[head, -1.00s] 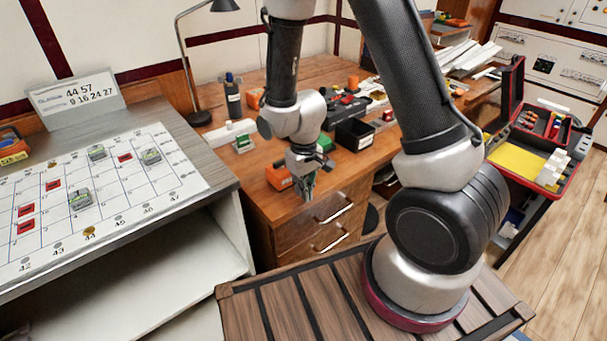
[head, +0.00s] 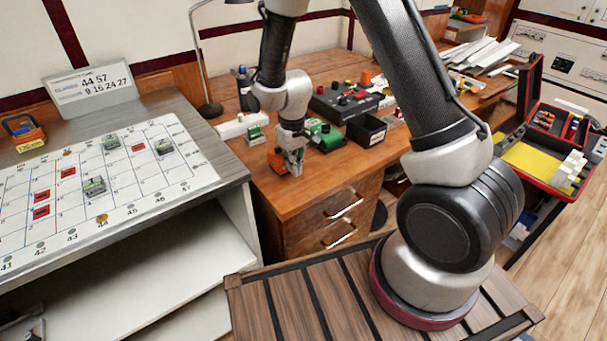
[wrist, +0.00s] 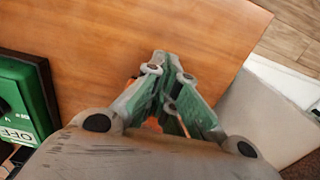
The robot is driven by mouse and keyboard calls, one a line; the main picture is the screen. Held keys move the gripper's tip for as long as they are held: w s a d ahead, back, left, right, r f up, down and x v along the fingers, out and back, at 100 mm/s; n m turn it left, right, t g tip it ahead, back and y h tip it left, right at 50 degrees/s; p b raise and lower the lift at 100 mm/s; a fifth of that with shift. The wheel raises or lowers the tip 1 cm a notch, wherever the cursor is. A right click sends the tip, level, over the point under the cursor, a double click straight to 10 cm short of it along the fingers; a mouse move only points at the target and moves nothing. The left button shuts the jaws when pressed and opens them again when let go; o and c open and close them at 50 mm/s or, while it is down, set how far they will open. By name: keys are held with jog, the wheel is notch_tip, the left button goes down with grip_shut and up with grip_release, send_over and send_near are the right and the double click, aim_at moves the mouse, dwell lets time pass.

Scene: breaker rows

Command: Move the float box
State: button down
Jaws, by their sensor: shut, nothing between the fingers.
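No label that I can read says float box, so I cannot tell which thing it is. My gripper (head: 294,172) is shut and empty, pointing down over the front part of the wooden desk. In the wrist view, its green-padded fingers (wrist: 161,62) meet at the tips above bare wood. An orange block (head: 278,163) is just left of the gripper in the head view; a bit of orange shows between the fingers in the wrist view. A green box (head: 326,138) stands behind and right of the gripper. A green-edged box with an OFF label (wrist: 20,110) is at the wrist view's left.
A black open bin (head: 366,131) and a dark control panel (head: 345,101) stand further back on the desk (head: 318,187). A white rail (head: 240,124) and a lamp are at left. A gridded board (head: 110,180) with red and grey pieces lies on the left bench. A red case is at right.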

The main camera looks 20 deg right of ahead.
jog(key=w+a, duration=0.1)
jog(key=w, duration=0.2)
jog(key=w+a, duration=0.1)
jog(key=w, duration=0.2)
jog(key=w+a, duration=0.1)
jog(key=w, duration=0.3)
jog(key=shift+a, duration=0.1)
jog(key=shift+s, duration=0.1)
